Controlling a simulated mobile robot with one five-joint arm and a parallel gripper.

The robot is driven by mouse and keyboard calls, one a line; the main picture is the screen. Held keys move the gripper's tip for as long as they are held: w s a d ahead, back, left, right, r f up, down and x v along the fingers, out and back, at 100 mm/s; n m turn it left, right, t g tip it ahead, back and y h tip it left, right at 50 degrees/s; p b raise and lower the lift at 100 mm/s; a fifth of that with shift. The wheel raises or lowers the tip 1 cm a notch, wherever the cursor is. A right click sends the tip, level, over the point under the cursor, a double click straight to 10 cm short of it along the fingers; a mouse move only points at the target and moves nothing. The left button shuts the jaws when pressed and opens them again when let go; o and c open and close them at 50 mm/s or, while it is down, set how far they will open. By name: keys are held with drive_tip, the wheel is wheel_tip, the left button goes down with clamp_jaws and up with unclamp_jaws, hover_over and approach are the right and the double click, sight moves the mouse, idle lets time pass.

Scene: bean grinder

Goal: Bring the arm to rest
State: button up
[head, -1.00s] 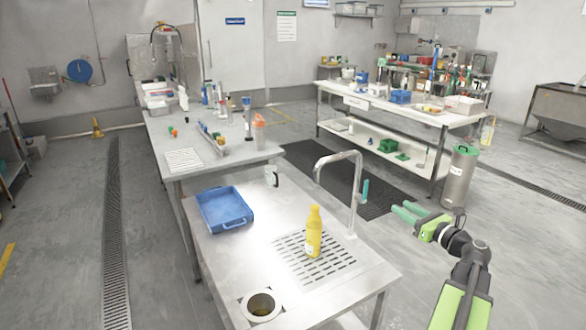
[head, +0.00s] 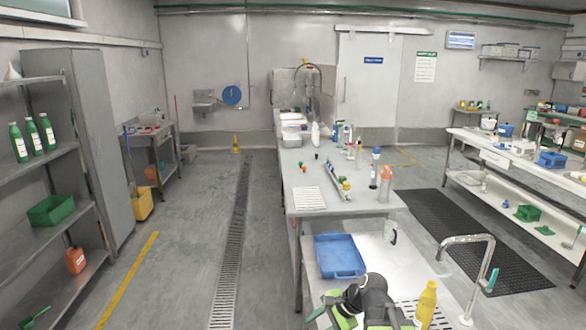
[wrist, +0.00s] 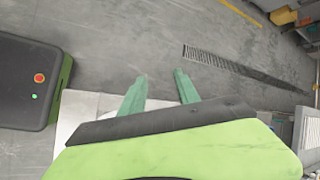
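My gripper (wrist: 160,90) shows in the wrist view with its two green fingers apart and nothing between them. Bare grey floor shows beyond the fingertips. In the head view my arm (head: 365,300) is folded low at the bottom middle, in front of the steel sink table (head: 385,262). Its black joint and green links hide part of the table's near side. The fingertips cannot be made out clearly in the head view.
A blue tray (head: 340,256) and a yellow bottle (head: 426,304) stand on the sink table near my arm. A tap (head: 470,240) rises at the right. Shelves with green bottles (head: 33,137) stand at the left. The floor between (head: 190,230) is free.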

drive_tip(key=s+d+f+n+g+h, duration=0.2)
drive_tip(key=s+d+n+h, duration=0.4)
drive_tip(key=d+n, duration=0.3)
drive_tip(key=f+n, duration=0.1)
drive_tip(key=n, duration=0.1)
drive_tip(key=shift+s+d+f+n+g, duration=0.25)
drive_tip(key=shift+d+f+n+g, duration=0.05)
drive_tip(key=shift+f, duration=0.05)
